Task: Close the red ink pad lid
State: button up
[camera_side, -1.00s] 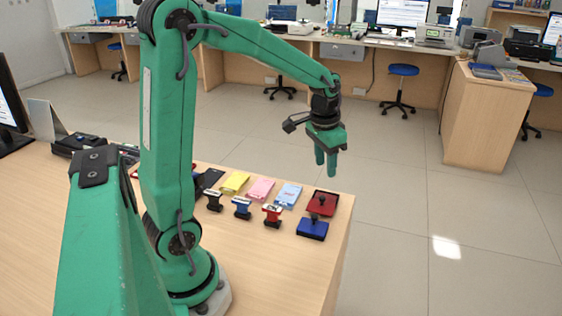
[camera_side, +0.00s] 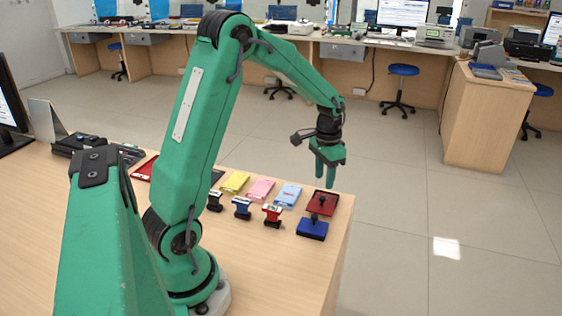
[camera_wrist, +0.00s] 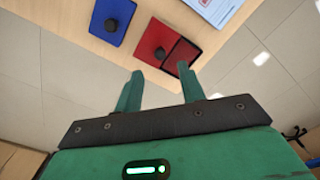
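The red ink pad (camera_side: 327,197) lies near the counter's right end.
A blue ink pad (camera_side: 312,231) with a black knob sits in front of the red one. Several stamps, including a red one (camera_side: 272,216), and pale blue (camera_side: 288,196), pink (camera_side: 260,190) and yellow papers lie to the left. The counter's edge is close on the right.

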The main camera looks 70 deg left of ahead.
aim_at(322, 197)
jog(key=shift+f, duration=3.2)
grip_shut()
